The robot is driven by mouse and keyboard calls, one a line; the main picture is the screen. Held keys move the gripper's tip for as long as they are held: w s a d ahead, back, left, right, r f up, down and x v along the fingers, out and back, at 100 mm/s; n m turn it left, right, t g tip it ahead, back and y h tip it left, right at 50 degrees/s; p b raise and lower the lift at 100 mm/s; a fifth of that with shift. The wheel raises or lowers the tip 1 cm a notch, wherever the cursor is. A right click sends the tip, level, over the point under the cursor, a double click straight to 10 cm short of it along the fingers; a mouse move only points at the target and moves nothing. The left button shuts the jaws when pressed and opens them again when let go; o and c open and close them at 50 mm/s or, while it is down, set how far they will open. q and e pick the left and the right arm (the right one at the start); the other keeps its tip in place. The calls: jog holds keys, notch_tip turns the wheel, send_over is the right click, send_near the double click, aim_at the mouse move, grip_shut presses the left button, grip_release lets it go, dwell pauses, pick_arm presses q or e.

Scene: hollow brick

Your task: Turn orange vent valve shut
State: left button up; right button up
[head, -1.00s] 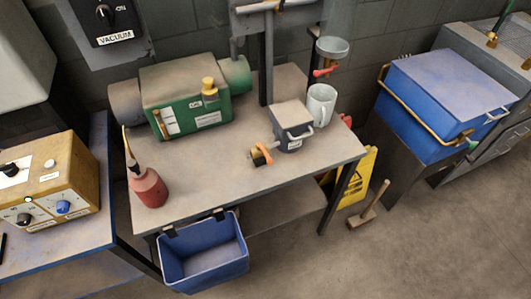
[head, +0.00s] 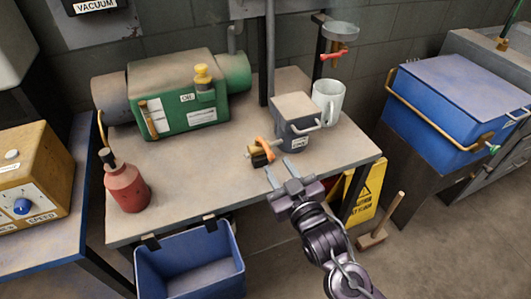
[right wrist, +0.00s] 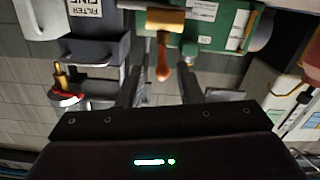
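The orange vent valve handle (head: 265,149) sits on a brass fitting (head: 252,150) at the left side of the small grey filter box (head: 297,130), on the workbench. My right gripper (head: 281,172) is open and empty, just in front of and slightly right of the handle, apart from it. In the right wrist view the orange handle (right wrist: 163,66) shows between the two open fingers, beyond their tips. The grey box (right wrist: 95,48) shows to the left there. My left gripper is not in view.
A green pump (head: 180,105) stands at the back left and a red bottle (head: 126,186) at the left. A blue bin (head: 190,265) hangs at the bench front. The bench top between bottle and valve is clear.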

aim_at(265, 146)
jog(key=x, duration=0.5)
jog(key=r+p+x, duration=0.1)
jog(key=x, duration=0.1)
jog(key=shift+w+a, duration=0.3)
jog(key=shift+a, duration=0.1)
grip_shut()
